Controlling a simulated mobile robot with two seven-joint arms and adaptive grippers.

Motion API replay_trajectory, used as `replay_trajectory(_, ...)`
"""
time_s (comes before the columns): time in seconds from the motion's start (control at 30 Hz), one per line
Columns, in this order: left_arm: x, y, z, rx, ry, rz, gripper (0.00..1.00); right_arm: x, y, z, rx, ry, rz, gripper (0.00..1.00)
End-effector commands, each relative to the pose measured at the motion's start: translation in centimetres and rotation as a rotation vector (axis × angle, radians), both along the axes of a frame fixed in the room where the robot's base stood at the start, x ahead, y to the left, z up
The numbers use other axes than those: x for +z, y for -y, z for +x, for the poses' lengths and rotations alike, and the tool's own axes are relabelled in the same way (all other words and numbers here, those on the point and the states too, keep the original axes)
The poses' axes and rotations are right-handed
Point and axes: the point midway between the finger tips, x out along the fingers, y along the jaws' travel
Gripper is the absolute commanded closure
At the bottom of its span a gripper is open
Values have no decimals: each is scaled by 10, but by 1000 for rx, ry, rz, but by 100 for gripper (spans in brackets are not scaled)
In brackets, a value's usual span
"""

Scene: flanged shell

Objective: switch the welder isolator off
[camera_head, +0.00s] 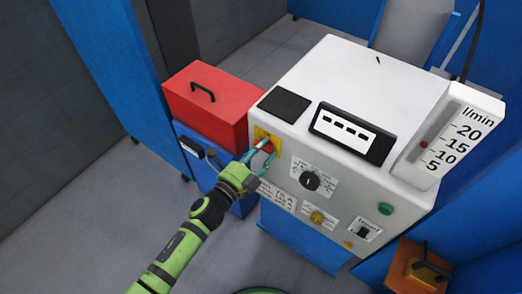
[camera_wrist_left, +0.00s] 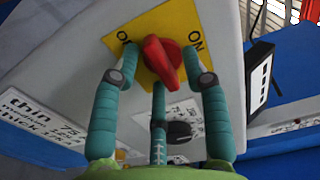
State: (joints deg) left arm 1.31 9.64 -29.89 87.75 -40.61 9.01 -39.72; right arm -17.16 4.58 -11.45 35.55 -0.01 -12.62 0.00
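The welder isolator is a red rotary knob (camera_head: 268,147) on a yellow plate (camera_head: 260,134), at the left end of the white machine's front panel. In the left wrist view the red knob (camera_wrist_left: 160,60) stands out from the yellow plate (camera_wrist_left: 180,22). "ON" is printed right of the knob; the label on its left is partly hidden by a finger. My left gripper (camera_head: 263,158) is at the knob. In the left wrist view its teal fingers (camera_wrist_left: 160,58) are spread on both sides of the knob, with a third finger below. I see gaps beside the knob. My right gripper is not in view.
The white machine (camera_head: 350,75) carries a black dial (camera_head: 311,181), a yellow knob (camera_head: 317,217), a green button (camera_head: 386,209) and a flow gauge (camera_head: 450,140). A red toolbox (camera_head: 212,103) stands close behind the gripper. An orange box (camera_head: 412,268) is at lower right.

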Motion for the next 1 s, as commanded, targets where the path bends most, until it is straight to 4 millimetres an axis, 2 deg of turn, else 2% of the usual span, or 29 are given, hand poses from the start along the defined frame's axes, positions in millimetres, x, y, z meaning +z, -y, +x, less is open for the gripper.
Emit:
replay_trajectory(0.17,0,-1,-2,0,1,1,55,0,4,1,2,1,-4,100)
replay_trajectory(0.27,-1,-7,-10,0,-1,2,55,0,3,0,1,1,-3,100)
replay_trajectory(0.7,-1,-58,-81,0,-2,2,55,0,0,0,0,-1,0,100)
replay_trajectory(0.83,0,-67,-92,0,-1,0,55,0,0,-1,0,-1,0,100)
replay_trajectory(1.0,0,-71,-97,0,1,0,55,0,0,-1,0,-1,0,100)
